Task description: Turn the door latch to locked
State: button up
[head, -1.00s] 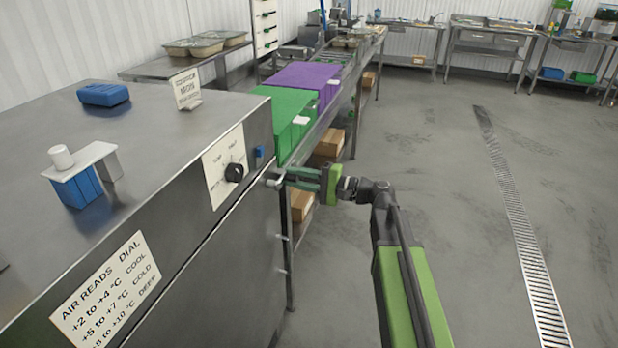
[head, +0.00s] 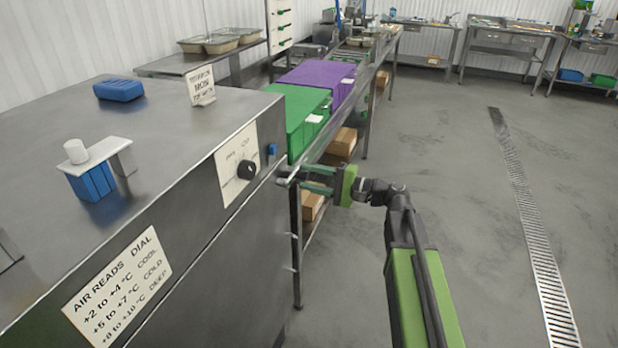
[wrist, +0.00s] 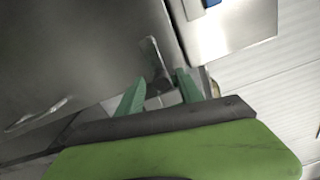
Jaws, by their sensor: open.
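The door latch (wrist: 154,60) is a small grey metal lever on the cabinet door. In the head view the latch (head: 285,181) sits at the cabinet's right front corner, just below the control panel. My gripper (head: 304,179) is at that corner with its green fingers pointing at the latch. In the wrist view my gripper (wrist: 161,78) is open, and the latch's lower end lies between or just beyond the two fingertips. I cannot tell whether a finger touches it.
The steel cabinet (head: 190,150) carries a black dial (head: 247,170) and a blue button (head: 273,150). Green (head: 303,110) and purple (head: 318,78) boxes stand on the bench behind my gripper. Open floor lies to the right.

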jog(key=v, duration=1.6)
jog(key=shift+s, duration=0.1)
jog(key=s+a+r+n+g+h+p, duration=0.1)
jog(key=a+g+p, duration=0.15)
jog(key=a, duration=0.35)
jog(key=s+a+n+g+p, duration=0.1)
jog(key=s+a+p, duration=0.1)
jog(key=a+p, duration=0.3)
jog(key=s+a+f+n+g+h+p, duration=0.1)
jog(key=s+a+f+n+g+h, duration=0.15)
jog(key=f+h, duration=0.2)
jog(key=s+d+f+n+h+p, duration=0.1)
jog(key=s+d+f+h, duration=0.1)
jog(key=d+f+h, duration=0.3)
jog(key=s+d+f+h, duration=0.2)
jog(key=d+f+h, duration=0.3)
jog(key=d, duration=0.4)
jog(key=shift+s+d+n+h+p, duration=0.3)
jog(key=shift+d+n+h+p, duration=0.1)
jog(key=shift+h, duration=0.25)
